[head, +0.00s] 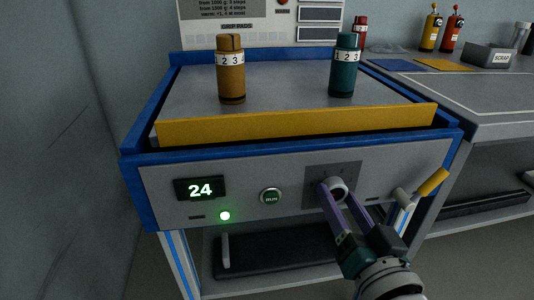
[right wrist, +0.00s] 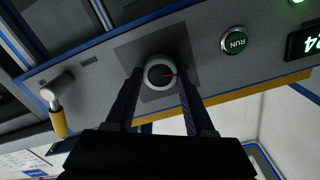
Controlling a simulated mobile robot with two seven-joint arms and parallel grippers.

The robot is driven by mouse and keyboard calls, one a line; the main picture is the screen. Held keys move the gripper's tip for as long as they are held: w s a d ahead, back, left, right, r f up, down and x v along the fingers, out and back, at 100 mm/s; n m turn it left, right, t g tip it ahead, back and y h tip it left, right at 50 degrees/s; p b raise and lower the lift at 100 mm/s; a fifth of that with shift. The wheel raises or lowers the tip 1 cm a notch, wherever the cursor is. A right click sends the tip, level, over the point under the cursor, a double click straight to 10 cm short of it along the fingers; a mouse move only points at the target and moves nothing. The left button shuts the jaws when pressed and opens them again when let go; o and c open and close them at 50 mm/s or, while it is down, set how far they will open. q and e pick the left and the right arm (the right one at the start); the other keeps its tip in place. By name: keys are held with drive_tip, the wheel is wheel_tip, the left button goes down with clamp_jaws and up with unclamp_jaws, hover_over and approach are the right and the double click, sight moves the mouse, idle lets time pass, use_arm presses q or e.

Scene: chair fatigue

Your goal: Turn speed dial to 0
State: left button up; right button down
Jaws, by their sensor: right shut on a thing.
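The speed dial (head: 338,186) is a round pale knob on a dark square plate at the right of the machine's front panel. In the right wrist view the dial (right wrist: 160,75) has a dark face with a red pointer line. My right gripper (head: 336,188) has its two purple fingers on either side of the dial and is shut on it. The display (head: 200,189) reads 24 in bright digits. My left gripper is not in view.
A green RUN button (head: 271,197) and a lit green lamp (head: 225,216) are left of the dial. A yellow-handled lever (head: 432,182) is to its right. A brown cylinder (head: 231,75) and a teal one (head: 343,70) stand on the machine top, behind a yellow bar (head: 290,124).

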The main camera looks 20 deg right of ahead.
drive_tip(key=shift+c, duration=1.3)
unclamp_jaws()
drive_tip(key=p+v, duration=0.2)
drive_tip(key=v, duration=0.8)
